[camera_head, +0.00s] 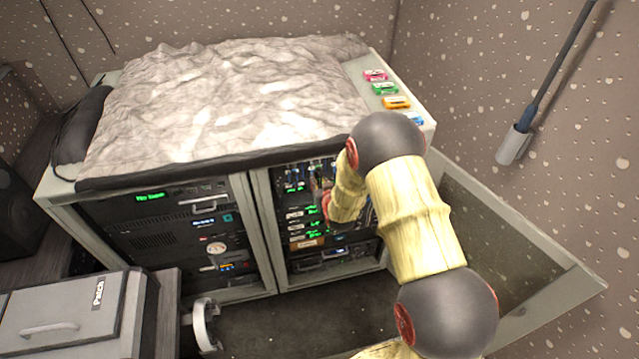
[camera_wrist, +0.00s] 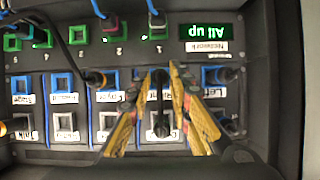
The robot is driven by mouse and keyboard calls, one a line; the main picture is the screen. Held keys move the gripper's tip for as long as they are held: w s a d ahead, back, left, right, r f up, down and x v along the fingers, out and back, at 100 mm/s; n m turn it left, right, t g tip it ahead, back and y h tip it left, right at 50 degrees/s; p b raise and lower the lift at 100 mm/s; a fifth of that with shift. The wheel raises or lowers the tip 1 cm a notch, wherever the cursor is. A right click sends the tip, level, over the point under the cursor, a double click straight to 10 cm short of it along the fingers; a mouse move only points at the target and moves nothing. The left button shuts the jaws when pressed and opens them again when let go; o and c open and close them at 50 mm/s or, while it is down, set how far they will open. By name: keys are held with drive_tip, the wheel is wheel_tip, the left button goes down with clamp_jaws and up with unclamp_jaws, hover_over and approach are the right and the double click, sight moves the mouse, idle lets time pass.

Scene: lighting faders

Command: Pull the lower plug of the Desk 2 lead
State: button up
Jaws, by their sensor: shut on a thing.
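The labels are upside down and too blurred to tell which one reads Desk 2. In the head view my arm covers much of the panel (camera_head: 297,214), which sits in the right-hand rack bay.
Other plugs with leads stand close by, one with an orange-ringed body (camera_wrist: 95,78) left of my fingers. A green "All up" display (camera_wrist: 210,31) is near. In the head view an open door (camera_head: 500,240) stands right of the bay, and a grey Patch box (camera_head: 70,310) at lower left.

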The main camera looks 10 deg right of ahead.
clamp_jaws()
drive_tip(key=shift+s, duration=0.25)
drive_tip(key=shift+s, duration=2.1)
drive_tip(key=shift+s, duration=0.1)
